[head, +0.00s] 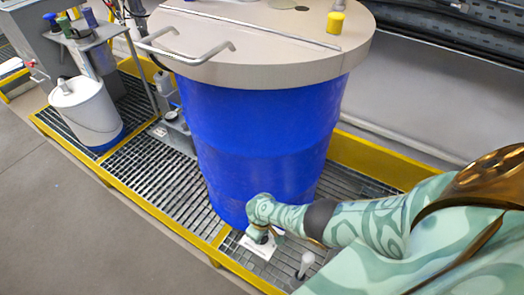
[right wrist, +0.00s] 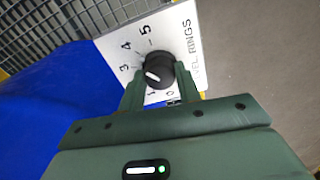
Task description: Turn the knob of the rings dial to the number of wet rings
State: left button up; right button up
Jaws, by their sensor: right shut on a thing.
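The rings dial is a white plate (right wrist: 187,38) with printed numbers and the words "LEVEL RINGS" in the right wrist view. Its black round knob (right wrist: 158,68) has a white mark on its lower left part; the exact number it points at is hard to tell. The 3, 4 and 5 show; the lower numbers are partly covered by my fingers. My right gripper (right wrist: 161,84) is shut on the knob, one finger on each side. No wet rings can be made out. My left gripper is out of view.
A large blue drum (head: 260,125) with a beige lid (head: 270,45) stands just behind the dial. A yellow cylinder (head: 335,22) sits on the lid. A white bucket (head: 86,112) stands at left. A small light grey upright handle (head: 305,264) is right of the plate. Grey floor is free at front left.

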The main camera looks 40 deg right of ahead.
jog(key=shift+m, duration=0.3)
jog(key=o, duration=1)
jog(key=shift+c, duration=0.2)
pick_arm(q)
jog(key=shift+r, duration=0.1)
pick_arm(e)
jog(key=shift+r, duration=0.1)
pick_arm(q)
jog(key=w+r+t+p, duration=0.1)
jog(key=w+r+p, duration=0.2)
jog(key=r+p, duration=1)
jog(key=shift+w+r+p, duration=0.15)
jog(key=shift+p, duration=0.15)
pick_arm(e)
notch_tip(320, 180, up, 16)
